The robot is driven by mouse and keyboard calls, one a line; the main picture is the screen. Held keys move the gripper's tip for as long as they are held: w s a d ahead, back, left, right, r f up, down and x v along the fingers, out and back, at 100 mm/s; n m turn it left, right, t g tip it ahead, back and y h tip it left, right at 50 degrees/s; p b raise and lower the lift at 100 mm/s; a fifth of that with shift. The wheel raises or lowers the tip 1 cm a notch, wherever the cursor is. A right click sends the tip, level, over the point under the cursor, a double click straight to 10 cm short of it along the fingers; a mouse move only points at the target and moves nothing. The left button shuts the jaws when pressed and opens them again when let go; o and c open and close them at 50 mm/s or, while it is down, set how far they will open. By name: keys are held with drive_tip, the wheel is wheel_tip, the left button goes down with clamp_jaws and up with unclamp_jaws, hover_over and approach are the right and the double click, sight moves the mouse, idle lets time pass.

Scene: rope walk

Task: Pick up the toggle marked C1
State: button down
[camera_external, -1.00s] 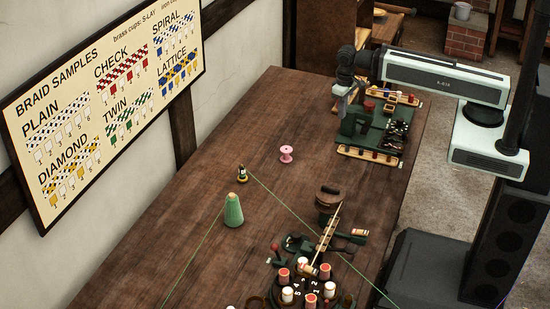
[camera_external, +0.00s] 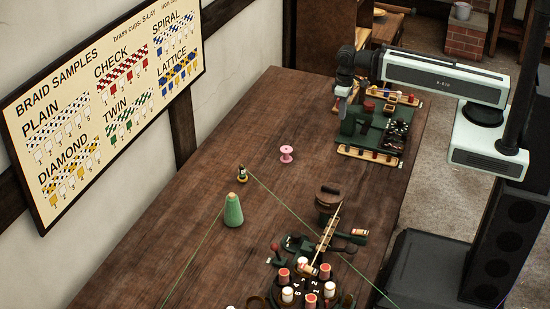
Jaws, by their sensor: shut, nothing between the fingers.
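My gripper (camera_external: 342,97) points down over the far left corner of a dark green tray (camera_external: 372,146) at the back of the table. Its fingers are small here and look close together, with nothing seen between them. I cannot read a C1 mark anywhere, so I cannot tell which piece is that toggle. Small pieces sit in a pale wooden rack (camera_external: 370,156) along the tray's near edge and another rack (camera_external: 405,99) along its far edge. Dark pieces (camera_external: 397,134) lie at the tray's right side.
A green block (camera_external: 355,119) stands on the tray close below my gripper. A pink spool (camera_external: 286,154) and a green cone (camera_external: 233,211) stand on the table. A braiding device (camera_external: 308,285) stands in front, with green lines stretched nearby.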

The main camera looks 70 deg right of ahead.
idle(0.3)
drive_tip(key=c, duration=1.2)
unclamp_jaws()
drive_tip(key=shift+o, duration=0.2)
